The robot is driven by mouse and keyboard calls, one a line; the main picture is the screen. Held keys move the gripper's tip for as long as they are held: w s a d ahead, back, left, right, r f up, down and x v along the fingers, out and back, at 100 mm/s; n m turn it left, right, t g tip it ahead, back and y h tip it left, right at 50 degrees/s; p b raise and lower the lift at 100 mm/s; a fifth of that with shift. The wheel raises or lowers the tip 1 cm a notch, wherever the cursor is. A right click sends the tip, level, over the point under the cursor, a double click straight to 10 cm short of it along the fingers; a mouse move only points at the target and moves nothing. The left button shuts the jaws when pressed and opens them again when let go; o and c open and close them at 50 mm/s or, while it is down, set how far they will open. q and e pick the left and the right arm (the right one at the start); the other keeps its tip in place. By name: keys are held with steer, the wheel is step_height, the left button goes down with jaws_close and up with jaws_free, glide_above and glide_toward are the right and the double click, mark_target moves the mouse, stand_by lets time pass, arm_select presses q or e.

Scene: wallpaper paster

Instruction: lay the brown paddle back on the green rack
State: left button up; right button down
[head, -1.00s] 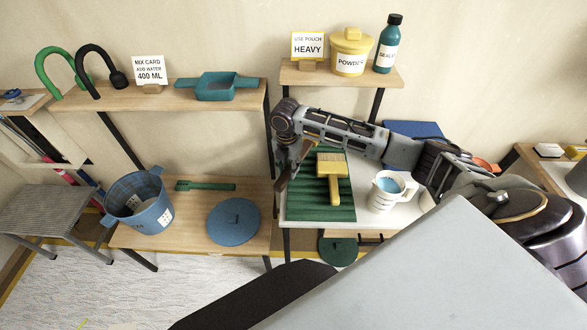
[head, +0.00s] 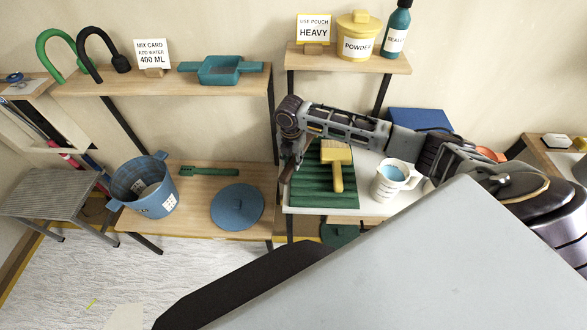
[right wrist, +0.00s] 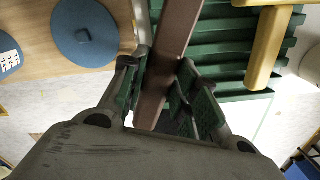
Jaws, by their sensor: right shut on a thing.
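The green rack (head: 322,197) is a ribbed tray on the white-topped table, with a yellow-handled brush (head: 337,172) lying on it. My right gripper (head: 286,178) hangs at the rack's left edge in the head view. In the right wrist view it (right wrist: 163,70) is shut on the brown paddle (right wrist: 172,45), a long flat bar running between the fingers. The paddle is over or beside the left edge of the rack (right wrist: 225,65); I cannot tell whether it touches it. My left gripper is not in view.
A measuring jug (head: 392,182) stands right of the rack. On the lower wooden bench to the left are a blue bucket (head: 143,187), a round blue lid (head: 237,207) and a green tool (head: 209,171). A shelf with a powder tub (head: 357,38) is behind.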

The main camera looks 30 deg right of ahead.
steer(key=shift+f, duration=1.1)
steer(key=shift+f, duration=1.9)
steer(key=c, duration=1.1)
jaws_free()
steer(key=shift+f, duration=0.1)
steer(key=shift+r, duration=0.2)
steer(key=shift+s+a+r, duration=0.1)
steer(key=shift+a+r, duration=0.05)
steer(key=shift+r, duration=2.85)
steer(key=shift+a+r, duration=0.1)
steer(key=shift+r, duration=2.85)
